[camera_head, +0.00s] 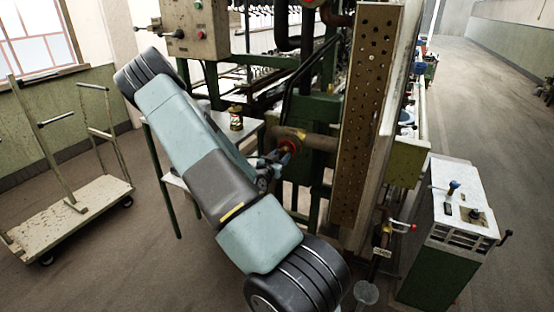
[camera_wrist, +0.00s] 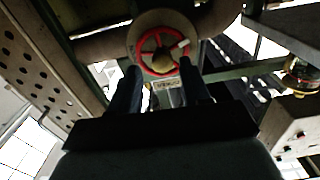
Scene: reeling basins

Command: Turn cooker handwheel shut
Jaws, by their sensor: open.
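The cooker handwheel (camera_wrist: 142,58) is a red spoked wheel with a brass-coloured hub, seen in the wrist view on a round pale flange at the end of a pipe. In the head view it shows as a small red edge (camera_head: 291,145), partly hidden behind my arm. My gripper (camera_wrist: 160,72) is open, with its two dark fingers pointing at the lower part of the wheel. The fingertips appear close to the rim, one on each side of the hub; I cannot tell whether they touch. In the head view my gripper (camera_head: 272,160) is small beside the wheel.
A perforated upright panel (camera_head: 362,120) stands right of the wheel. A small table (camera_head: 247,126) with a tin (camera_head: 236,118) is behind my arm. A white-topped cabinet (camera_head: 465,205) stands at right, a cart (camera_head: 75,215) at left. The aisle (camera_head: 480,90) at right is clear.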

